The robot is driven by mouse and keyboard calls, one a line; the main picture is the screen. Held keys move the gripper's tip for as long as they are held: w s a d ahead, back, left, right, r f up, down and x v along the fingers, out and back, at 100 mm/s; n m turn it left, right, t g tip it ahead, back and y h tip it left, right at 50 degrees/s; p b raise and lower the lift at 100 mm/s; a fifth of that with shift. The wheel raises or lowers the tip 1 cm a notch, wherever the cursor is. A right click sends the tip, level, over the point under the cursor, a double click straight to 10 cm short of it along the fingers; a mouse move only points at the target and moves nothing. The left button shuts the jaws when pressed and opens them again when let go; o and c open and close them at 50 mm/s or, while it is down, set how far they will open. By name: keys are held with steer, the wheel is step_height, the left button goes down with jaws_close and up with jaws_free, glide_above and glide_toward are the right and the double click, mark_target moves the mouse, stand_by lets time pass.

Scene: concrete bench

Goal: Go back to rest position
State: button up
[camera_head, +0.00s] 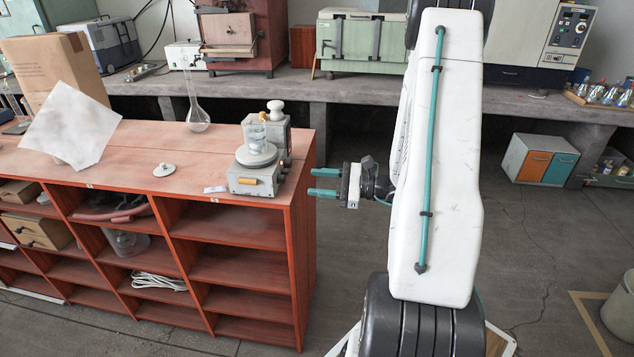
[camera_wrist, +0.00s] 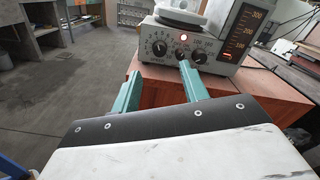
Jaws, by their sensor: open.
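My gripper (camera_head: 324,182) is at the right end of the red-brown shelf unit (camera_head: 303,215), with its teal fingers pointing left. In the wrist view my gripper (camera_wrist: 158,88) shows two teal fingers spread apart with nothing between them. A grey stirrer-like device (camera_head: 258,181) stands on the shelf top just left of the fingers, with a glass beaker (camera_head: 254,132) on its round plate. The same device (camera_wrist: 170,48) shows beyond the fingertips in the wrist view, with dials and a lit display. The gripper appears apart from it.
A round-bottom flask (camera_head: 197,115), a small white lid (camera_head: 164,170) and a white sheet (camera_head: 68,125) are on the shelf top. A cardboard box (camera_head: 55,65) stands at the left. A concrete bench (camera_head: 350,90) with equipment runs behind. Floor is open between shelf and bench.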

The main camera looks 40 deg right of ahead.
stand_by(0.3)
steer(key=s+a+r+n+g, duration=0.2)
steer(key=s+a+n+g, duration=0.3)
steer(key=s+a+g, duration=0.15)
steer(key=s+a+r+n+g, duration=0.3)
steer(key=s+a+n+g, duration=0.25)
steer(key=a+g, duration=0.2)
steer(key=s+a+r+n+t+h, duration=0.1)
steer(key=s+a+r+n+h, duration=0.7)
steer(key=r+n+h, duration=0.3)
steer(key=shift+s+a+r+n, duration=0.2)
steer(key=shift+s+r+n, duration=0.35)
steer(key=shift+r+n, duration=0.4)
steer(key=shift+d+f, duration=0.1)
steer(key=shift+f, duration=0.05)
stand_by(1.4)
